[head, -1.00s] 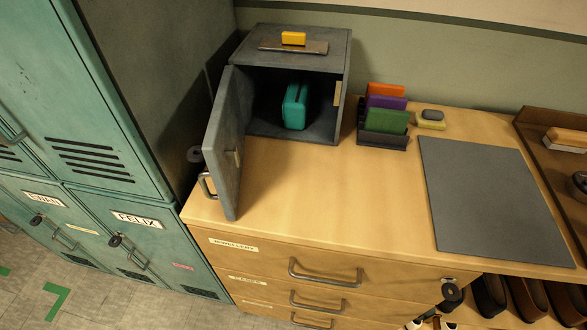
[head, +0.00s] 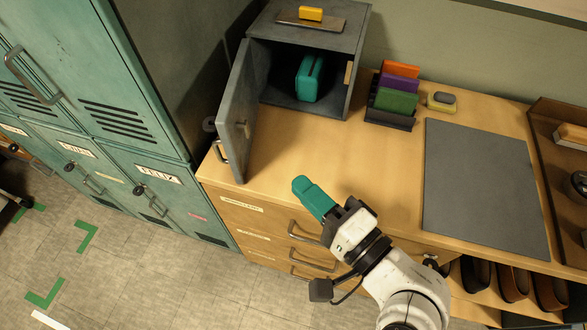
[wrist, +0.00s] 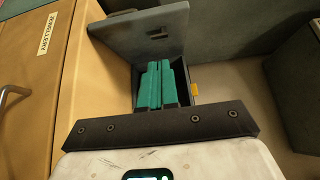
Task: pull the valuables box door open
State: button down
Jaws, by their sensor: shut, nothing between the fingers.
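The grey valuables box (head: 335,35) stands on the wooden cabinet top against the wall. Its door (head: 238,115) hangs wide open, swung out to the left and front; its handle (head: 220,151) shows on the outer face. A teal item (head: 310,76) stands inside the box. My gripper (head: 302,187), with teal fingers, is shut and empty above the front of the cabinet top, to the right of the door and apart from it. In the wrist view the shut fingers (wrist: 155,64) point toward the box, with the grey door (wrist: 140,38) beyond.
A black holder (head: 390,118) with coloured cases and a yellow-and-grey block (head: 441,102) stand right of the box. A grey mat (head: 480,190) lies further right. Green lockers (head: 125,150) stand left. Drawers with handles (head: 305,233) are below. Cabinet top before the box is clear.

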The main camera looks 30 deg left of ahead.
jog(key=p+x, duration=0.1)
jog(key=x, duration=0.2)
jog(key=s+p+x, duration=0.1)
jog(key=x, duration=0.3)
jog(key=s+p+x, duration=0.1)
jog(key=x, duration=0.2)
jog(key=shift+a+r, duration=0.1)
jog(key=shift+a, duration=0.65)
jog(key=shift+s+a, duration=0.15)
jog(key=shift+a, duration=0.35)
jog(key=s+a+p, duration=0.3)
jog(key=a+p, duration=0.1)
jog(key=a, duration=0.1)
jog(key=shift+a, duration=0.4)
jog(key=shift+d, duration=0.1)
